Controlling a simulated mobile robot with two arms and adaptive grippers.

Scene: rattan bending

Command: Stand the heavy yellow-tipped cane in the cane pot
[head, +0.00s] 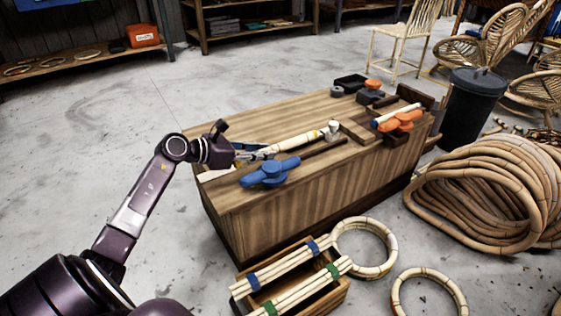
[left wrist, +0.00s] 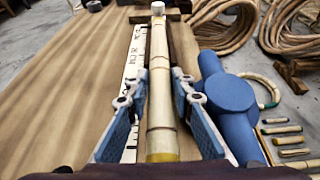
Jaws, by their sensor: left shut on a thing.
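A pale cane (head: 297,143) lies along the wooden bench, pointing away from my left gripper (head: 262,153). In the left wrist view the cane (left wrist: 159,60) runs lengthwise between the blue finger pads of the left gripper (left wrist: 158,100), which is shut on it. Yellow shows at its near end, and a white piece (left wrist: 157,7) is at its far end. This white piece (head: 333,130) also shows in the head view. I cannot tell whether the cane is lifted off the bench. No cane pot can be made out for certain. My right gripper is not in view.
A blue clamp (head: 268,173) sits at the bench's near edge, right of the cane. An orange clamp (head: 398,122) and dark blocks are at the bench's far end. A dark lidded bin (head: 470,105) stands beyond. A wooden crate (head: 328,302) with banded canes and rattan coils (head: 490,190) lie on the floor.

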